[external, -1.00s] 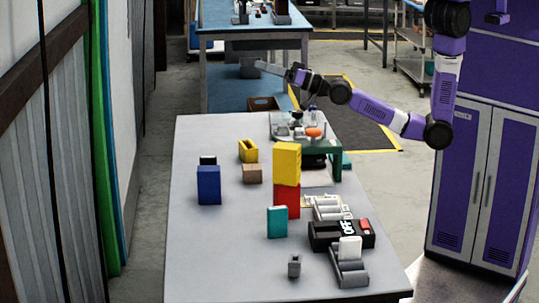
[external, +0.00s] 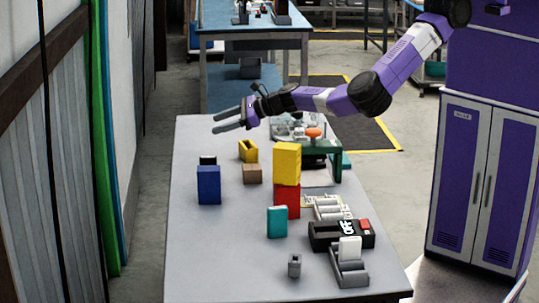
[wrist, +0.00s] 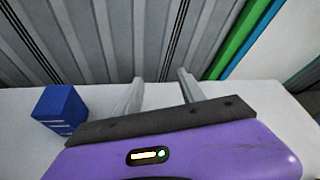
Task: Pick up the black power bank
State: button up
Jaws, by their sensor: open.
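A small dark block (external: 208,160) stands on the table behind the blue box, which hides most of it. It may be the black power bank, but I cannot tell for sure. It does not show in the wrist view. My gripper (external: 214,123) is open and empty in the external view, above the far left part of the table and beyond the blue box. Its two fingers (wrist: 160,78) point toward the corrugated wall in the wrist view, with nothing between them.
The blue box (external: 208,186) also shows at left in the wrist view (wrist: 60,108). A yellow holder (external: 248,151), a brown box (external: 252,174) and a yellow box (external: 287,164) on a red one (external: 287,201) stand nearby. A black "OFF" box (external: 325,236) is nearer. The table's left side is clear.

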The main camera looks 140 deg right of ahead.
aim_at(211, 157)
jog(key=w+a+f, duration=0.1)
jog(key=f, duration=0.1)
jog(key=w+a+f+m+t+y, duration=0.1)
jog(key=f, duration=0.2)
jog(key=w+f+m, duration=0.1)
jog(key=f, duration=0.2)
jog(key=shift+w+a+f+t+y, duration=0.2)
jog(key=shift+w+a+t+y, duration=0.1)
jog(key=shift+w+a+t, duration=0.1)
jog(key=shift+b+x, duration=0.85)
jog(key=shift+x, duration=1.75)
jog(key=shift+f, duration=0.1)
grip_shut()
